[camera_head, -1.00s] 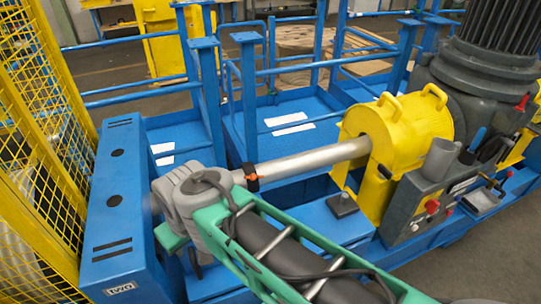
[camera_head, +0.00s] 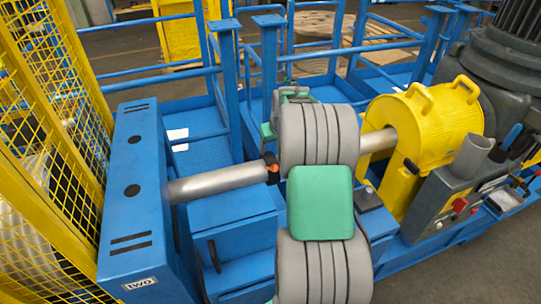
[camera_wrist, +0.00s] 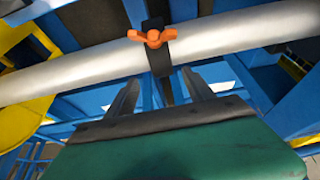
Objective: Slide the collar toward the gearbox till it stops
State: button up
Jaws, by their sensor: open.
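The collar (camera_head: 272,168) is a black band with an orange wing nut, clamped around a bare metal shaft (camera_head: 215,183). In the wrist view the collar (camera_wrist: 153,40) sits on the shaft (camera_wrist: 235,32), and a dark strip hangs below it. My gripper (camera_wrist: 161,92) is open, its two fingers apart on either side of that strip, short of the shaft, gripping nothing. The dark grey gearbox (camera_head: 470,90) stands at the right of the head view, beyond the yellow guard (camera_head: 430,115) that the shaft enters. My arm hides my gripper and the shaft's middle in the head view.
A blue box-like frame (camera_head: 135,220) holds the shaft's left end, with yellow mesh fencing (camera_head: 60,90) beside it. Blue railings (camera_head: 230,70) stand behind the shaft. A grey control box (camera_head: 430,205) with red knobs stands at the right. The shaft shows bare on both sides of my arm.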

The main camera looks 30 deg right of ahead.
aim_at(270, 157)
jog(key=p+x, duration=0.1)
jog(key=x, duration=0.5)
jog(key=shift+w+a+f, duration=0.1)
jog(key=shift+w+f, duration=0.05)
jog(key=shift+f, duration=0.15)
grip_shut()
dwell(0.5)
